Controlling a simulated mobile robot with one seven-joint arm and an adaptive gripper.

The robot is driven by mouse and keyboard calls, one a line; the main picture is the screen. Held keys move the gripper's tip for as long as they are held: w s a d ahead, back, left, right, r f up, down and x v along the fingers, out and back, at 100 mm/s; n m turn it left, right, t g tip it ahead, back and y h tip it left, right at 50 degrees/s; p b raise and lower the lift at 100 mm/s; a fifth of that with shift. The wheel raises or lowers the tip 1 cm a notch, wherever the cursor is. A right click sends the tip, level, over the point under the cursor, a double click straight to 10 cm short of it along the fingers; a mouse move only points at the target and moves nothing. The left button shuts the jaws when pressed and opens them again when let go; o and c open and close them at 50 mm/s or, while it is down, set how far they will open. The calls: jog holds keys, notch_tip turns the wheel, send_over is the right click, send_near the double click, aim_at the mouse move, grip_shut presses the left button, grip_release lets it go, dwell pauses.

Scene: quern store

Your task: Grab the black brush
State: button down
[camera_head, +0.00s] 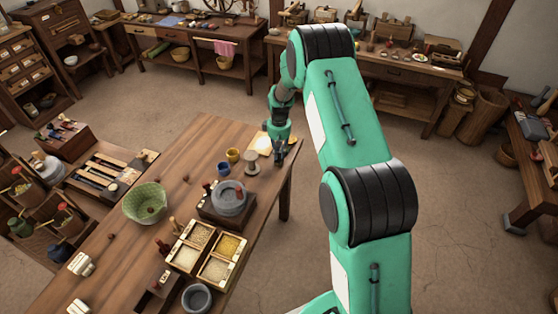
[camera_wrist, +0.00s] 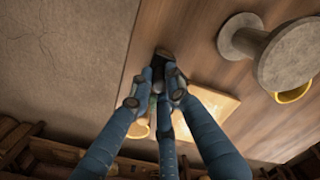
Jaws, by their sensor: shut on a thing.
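My gripper (camera_wrist: 160,88) is shut on a small dark thing, which I take to be the black brush (camera_wrist: 163,55). Its dark end shows just past the fingertips in the wrist view, close to the table's edge. The fingers hide the rest of it. I cannot tell whether it touches the table. In the head view my gripper (camera_head: 281,158) is low at the far right corner of the wooden table (camera_head: 190,155), and the brush cannot be made out there.
A grey stone spool (camera_head: 252,163) stands near my gripper, with yellow (camera_head: 233,155) and blue (camera_head: 223,169) cups to its left. A pale sheet or board (camera_wrist: 205,104) lies beside the fingers. A quern (camera_head: 229,199), green bowl (camera_head: 145,203) and grain trays (camera_head: 208,254) stand nearer. Open floor lies beyond the table.

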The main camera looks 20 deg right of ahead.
aim_at(279, 153)
jog(key=shift+r, duration=0.1)
jog(key=shift+r, duration=0.8)
notch_tip(279, 153, up, 2)
jog(key=shift+s+r+p, duration=0.1)
jog(key=shift+s+p, duration=0.05)
jog(key=shift+p, duration=0.4)
jog(key=s+a+r+p, duration=0.1)
jog(key=s+a, duration=0.2)
jog(key=s, duration=1.2)
jog(key=shift+s+p, duration=0.2)
jog(key=shift+p, duration=0.2)
